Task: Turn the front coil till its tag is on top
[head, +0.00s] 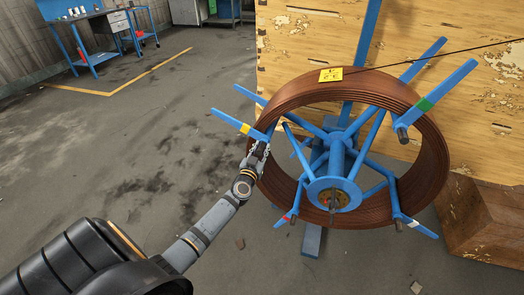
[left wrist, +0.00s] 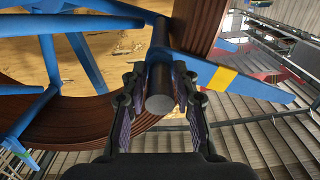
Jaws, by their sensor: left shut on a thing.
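The copper-brown coil (head: 425,165) sits on a blue spoked reel (head: 337,165), which faces me. A yellow tag (head: 330,75) with dark marks lies on the coil's upper rim, a little left of the reel's centre line. My left gripper (head: 257,152) is at the reel's left side, by the blue arm with the yellow band (head: 243,128). In the left wrist view its fingers (left wrist: 160,92) are shut around the grey round peg (left wrist: 160,104) of that arm. The yellow band (left wrist: 222,79) shows to the right of the peg. My right gripper is out of view.
Other reel arms carry green (head: 424,104), red and white bands and stick out past the coil. A worn wooden panel (head: 290,45) stands behind, and a wooden block (head: 488,220) is at right. A dark line runs from the coil top to the right. The floor at left is open.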

